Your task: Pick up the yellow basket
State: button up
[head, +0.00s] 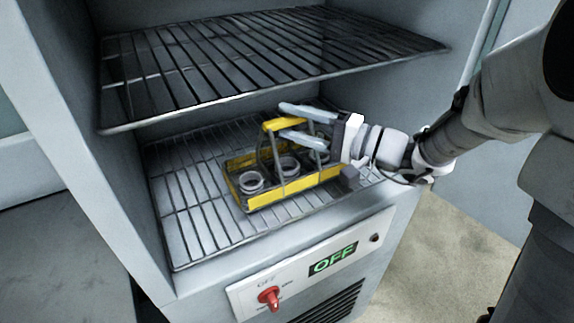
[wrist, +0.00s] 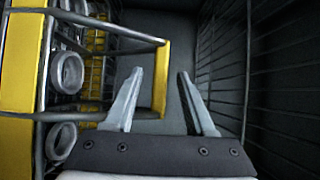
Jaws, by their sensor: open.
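The yellow basket (head: 293,196) stands upright on the lower wire rack inside the cabinet. It holds several grey metal rings (head: 251,181). Its handle has thin grey side rods and a yellow top bar (head: 284,123). My gripper (head: 281,119) is open at the handle, with its fingers on either side of the yellow bar. In the wrist view the yellow bar (wrist: 161,82) lies between the two spread fingers, with gaps visible. The basket body shows at the left of that view (wrist: 22,85). My fingers and wrist hide part of the basket's far right end.
The upper wire rack (head: 260,50) hangs above my gripper and basket. Cabinet walls (head: 75,130) stand at both sides. The front panel has a red knob (head: 269,296) and a display (head: 333,260) reading OFF. Free rack space lies left of the basket.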

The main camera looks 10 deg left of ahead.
jog(key=shift+w+a, duration=0.25)
jog(key=shift+a, duration=0.45)
grip_shut()
jog(key=shift+r, duration=0.1)
dwell(0.8)
